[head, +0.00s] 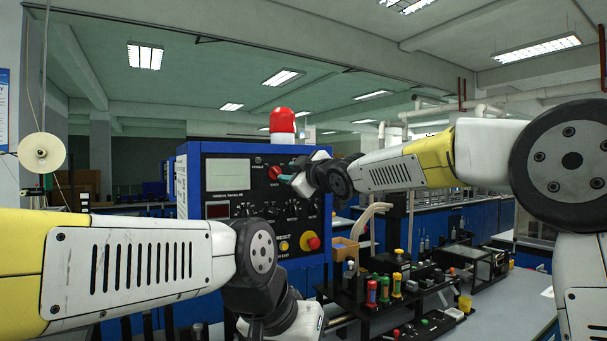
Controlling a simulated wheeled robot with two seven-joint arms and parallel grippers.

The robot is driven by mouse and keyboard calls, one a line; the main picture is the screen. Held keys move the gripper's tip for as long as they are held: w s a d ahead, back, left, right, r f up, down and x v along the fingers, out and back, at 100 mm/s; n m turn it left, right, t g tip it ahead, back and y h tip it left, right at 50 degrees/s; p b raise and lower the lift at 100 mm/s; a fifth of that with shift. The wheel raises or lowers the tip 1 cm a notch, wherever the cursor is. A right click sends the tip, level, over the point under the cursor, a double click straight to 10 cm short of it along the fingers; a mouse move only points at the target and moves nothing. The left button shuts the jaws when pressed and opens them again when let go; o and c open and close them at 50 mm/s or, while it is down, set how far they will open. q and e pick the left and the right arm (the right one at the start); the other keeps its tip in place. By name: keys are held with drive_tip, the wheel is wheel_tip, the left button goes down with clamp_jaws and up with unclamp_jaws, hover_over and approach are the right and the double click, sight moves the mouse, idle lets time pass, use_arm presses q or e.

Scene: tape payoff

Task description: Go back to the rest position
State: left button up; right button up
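My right arm comes in from the right and reaches left, in front of the blue control cabinet (190,200). My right gripper (287,178) is at the end of this arm, small and dark against the cabinet's panel. Its fingers are hard to make out, and I see nothing held in it. My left arm comes in from the left at the bottom. Its wrist bends down at the bottom edge, and the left gripper is out of the picture.
The cabinet carries a red beacon (283,122) and a red stop button (311,242). A black rack (372,318) with several coloured spools stands on the grey table (520,300) below my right arm. A pale reel (41,152) hangs at the far left.

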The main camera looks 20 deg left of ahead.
drive_tip(key=shift+s+d, duration=0.4)
drive_tip(key=shift+d, duration=0.05)
drive_tip(key=shift+d, duration=0.1)
